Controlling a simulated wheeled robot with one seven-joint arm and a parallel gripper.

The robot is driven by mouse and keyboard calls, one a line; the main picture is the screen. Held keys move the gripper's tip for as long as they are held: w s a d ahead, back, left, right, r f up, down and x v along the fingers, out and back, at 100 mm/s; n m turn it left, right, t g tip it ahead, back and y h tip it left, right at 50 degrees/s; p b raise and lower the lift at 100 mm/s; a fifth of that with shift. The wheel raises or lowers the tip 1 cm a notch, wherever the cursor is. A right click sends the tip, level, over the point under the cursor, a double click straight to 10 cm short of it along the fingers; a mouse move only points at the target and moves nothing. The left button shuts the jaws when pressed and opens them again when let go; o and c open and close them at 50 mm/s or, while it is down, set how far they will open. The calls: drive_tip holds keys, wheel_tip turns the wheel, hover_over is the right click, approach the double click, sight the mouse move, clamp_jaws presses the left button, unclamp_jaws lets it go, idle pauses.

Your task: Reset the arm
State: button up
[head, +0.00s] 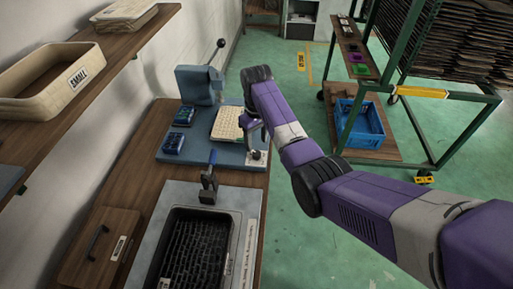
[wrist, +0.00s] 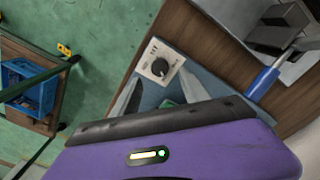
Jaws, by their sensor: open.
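My purple and grey arm (head: 300,150) reaches from the lower right over the workbench. My gripper (head: 254,133) is at its end, low over the right side of a blue-grey panel (head: 185,148), beside a cream gridded tray (head: 227,123). In the wrist view my gripper (wrist: 160,95) shows two grey fingers spread apart, with nothing seen held between them. A white plate with a black dial (wrist: 159,65) lies just beyond the fingers. My gripper's purple body hides much of the panel in the wrist view.
A grey press with a lever (head: 200,84) and blue blocks (head: 178,134) stand on the panel. A toggle clamp (head: 208,180) and a black-lined basin (head: 200,245) are nearer. A shelf with a "SMALL" bin (head: 50,80) hangs left. A green rack (head: 420,135) and blue crate (head: 360,122) stand right.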

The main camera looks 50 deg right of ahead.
drive_tip(key=shift+r, duration=0.9)
drive_tip(key=w+d+r+m+t+h, duration=0.1)
drive_tip(key=w+r+t+h, duration=0.1)
drive_tip(key=w+t, duration=0.25)
drive_tip(key=w+d+r+t+h, duration=0.1)
drive_tip(key=w+d+r+t, duration=0.15)
drive_tip(key=w, duration=0.35)
drive_tip(key=s+a+t, duration=0.9)
drive_tip(key=s+a, duration=0.8)
drive_tip(key=s, duration=0.1)
drive_tip(key=s+a+r+y, duration=0.1)
drive_tip(key=s+a, duration=0.3)
drive_tip(key=s, duration=0.7)
drive_tip(key=s+a+r+n+y, duration=0.1)
drive_tip(key=s+a+r, duration=0.2)
drive_tip(key=s, duration=0.7)
drive_tip(key=s+a+r+n+g+y, duration=0.1)
drive_tip(key=s+a, duration=0.3)
drive_tip(key=s, duration=0.7)
drive_tip(key=shift+s+a+r+b, duration=0.3)
drive_tip(key=shift+a+r+b, duration=0.05)
drive_tip(key=shift+r, duration=0.55)
